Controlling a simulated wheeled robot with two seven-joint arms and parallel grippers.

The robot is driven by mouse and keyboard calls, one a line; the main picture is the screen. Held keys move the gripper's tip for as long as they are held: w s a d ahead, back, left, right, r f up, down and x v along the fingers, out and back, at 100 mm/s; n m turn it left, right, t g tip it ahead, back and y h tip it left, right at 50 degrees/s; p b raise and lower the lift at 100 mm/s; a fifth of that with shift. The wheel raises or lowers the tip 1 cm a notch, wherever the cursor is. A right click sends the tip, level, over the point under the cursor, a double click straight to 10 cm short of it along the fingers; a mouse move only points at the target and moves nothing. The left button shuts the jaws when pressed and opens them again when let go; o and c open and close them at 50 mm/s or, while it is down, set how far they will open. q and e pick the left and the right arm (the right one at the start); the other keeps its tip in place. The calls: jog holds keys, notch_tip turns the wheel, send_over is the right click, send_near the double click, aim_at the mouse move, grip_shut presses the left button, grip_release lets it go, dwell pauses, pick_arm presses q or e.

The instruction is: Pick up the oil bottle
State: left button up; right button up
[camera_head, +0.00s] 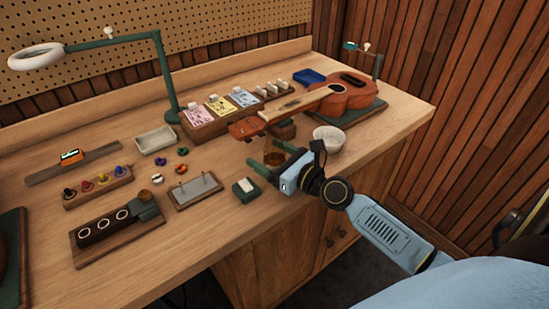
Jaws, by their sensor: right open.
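A small amber, see-through bottle, which looks like the oil bottle (274,157), stands on the wooden bench near its front right part. My right gripper (264,152) reaches in from the right, low over the bench. Its two green fingers are apart, one on each side of the bottle. I cannot tell whether either finger touches it. Part of the bottle is hidden behind the gripper. My left gripper is not in view.
A white bowl (328,139) stands close to the right of my gripper. A ukulele (346,95) lies behind, its headstock near the bottle. A small green-and-white block (245,187) and a tray with a grey plate (196,190) are to the left. The bench's front edge is close.

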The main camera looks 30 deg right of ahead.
jog(key=shift+w, duration=0.1)
jog(key=c, duration=1.2)
jog(key=shift+r, duration=0.25)
